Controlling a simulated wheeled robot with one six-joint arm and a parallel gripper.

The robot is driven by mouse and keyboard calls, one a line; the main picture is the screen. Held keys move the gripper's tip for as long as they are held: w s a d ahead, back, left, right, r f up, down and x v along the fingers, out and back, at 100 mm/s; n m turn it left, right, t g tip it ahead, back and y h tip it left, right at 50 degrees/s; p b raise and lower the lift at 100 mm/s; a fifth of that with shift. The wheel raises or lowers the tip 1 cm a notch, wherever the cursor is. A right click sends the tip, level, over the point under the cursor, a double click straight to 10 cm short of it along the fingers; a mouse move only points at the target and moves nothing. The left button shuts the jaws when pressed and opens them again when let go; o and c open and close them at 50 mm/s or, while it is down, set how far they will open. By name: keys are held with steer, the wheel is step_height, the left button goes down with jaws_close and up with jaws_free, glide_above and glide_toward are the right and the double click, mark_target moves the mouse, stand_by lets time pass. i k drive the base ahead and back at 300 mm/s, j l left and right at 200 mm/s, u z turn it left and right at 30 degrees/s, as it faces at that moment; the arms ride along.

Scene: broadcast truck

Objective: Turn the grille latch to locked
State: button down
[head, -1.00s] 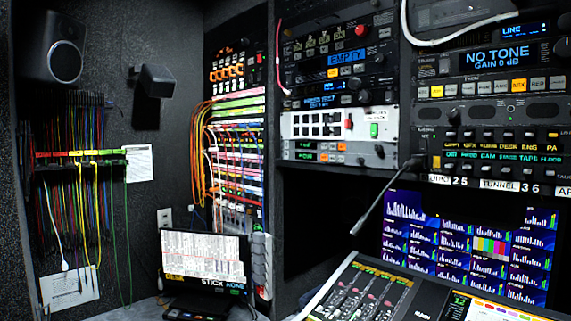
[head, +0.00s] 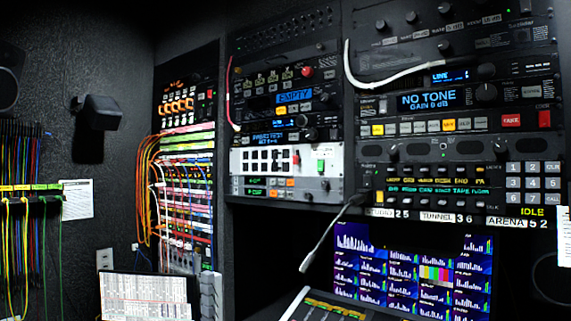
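I cannot make out a grille latch in the head view, so its position cannot be told. A dark panel with rows of small holes (head: 285,37) sits at the top of the middle rack; I cannot tell whether it is the grille. My gripper is not in view.
Equipment racks fill the middle and right, with a "NO TONE" unit (head: 432,101) and a keypad (head: 533,182). A monitor (head: 410,268) and a gooseneck microphone (head: 330,235) are below. Patch cables (head: 20,220) hang at left. A printed sheet (head: 145,297) stands at lower left.

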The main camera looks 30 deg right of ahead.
mark_target(297, 159)
steer(key=z, duration=0.75)
